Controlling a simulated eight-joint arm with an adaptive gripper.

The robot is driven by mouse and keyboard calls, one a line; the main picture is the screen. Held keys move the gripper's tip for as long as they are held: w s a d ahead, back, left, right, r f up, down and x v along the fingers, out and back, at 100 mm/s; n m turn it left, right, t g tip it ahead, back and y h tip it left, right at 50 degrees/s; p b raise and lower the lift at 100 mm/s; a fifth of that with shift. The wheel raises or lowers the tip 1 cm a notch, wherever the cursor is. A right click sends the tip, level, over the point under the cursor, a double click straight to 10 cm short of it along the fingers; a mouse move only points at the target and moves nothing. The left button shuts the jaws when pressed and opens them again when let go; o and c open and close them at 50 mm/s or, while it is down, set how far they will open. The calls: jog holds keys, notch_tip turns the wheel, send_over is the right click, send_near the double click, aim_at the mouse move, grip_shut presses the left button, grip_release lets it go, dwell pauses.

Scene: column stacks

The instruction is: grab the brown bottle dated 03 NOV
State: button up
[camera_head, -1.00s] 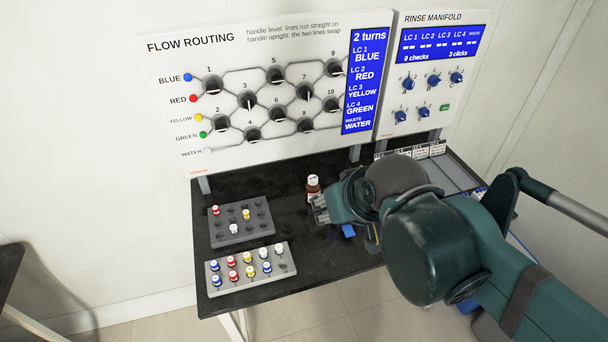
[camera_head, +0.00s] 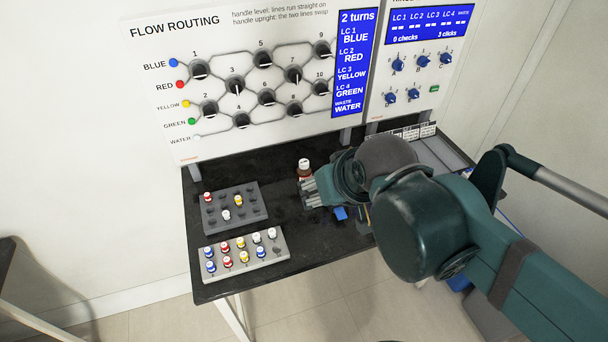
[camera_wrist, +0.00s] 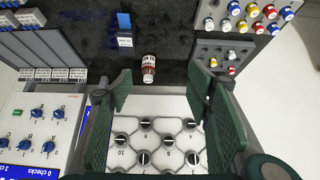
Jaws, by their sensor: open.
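A brown bottle (camera_head: 304,169) with a white cap and a pale label stands on the black bench top below the flow routing panel. It also shows in the wrist view (camera_wrist: 149,69), above the middle; its date is too small to read. My gripper (camera_head: 307,194) is just in front of the bottle in the head view and hides its lower part. In the wrist view my gripper (camera_wrist: 162,85) has its two green fingers spread wide, with the bottle lying between their directions and nothing held.
A grey rack (camera_head: 264,207) with a few vials and a paler rack (camera_head: 270,258) with several capped vials stand to the left. A blue object (camera_head: 341,213) is beside my gripper. The flow routing panel (camera_head: 215,140) rises behind. Bare bench lies around the bottle.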

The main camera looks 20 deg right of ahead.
dwell(0.3)
jog(key=m+g+h+b, duration=0.2)
jog(key=m+g+h, duration=0.1)
jog(key=m, duration=0.4)
send_near(305, 162)
jog(key=x, duration=0.7)
jog(key=shift+d, duration=0.1)
jog(key=shift+w+d+f+g, duration=0.1)
jog(key=shift+w+f+g, duration=0.25)
jog(key=shift+f, duration=0.2)
jog(key=shift+x, duration=1.3)
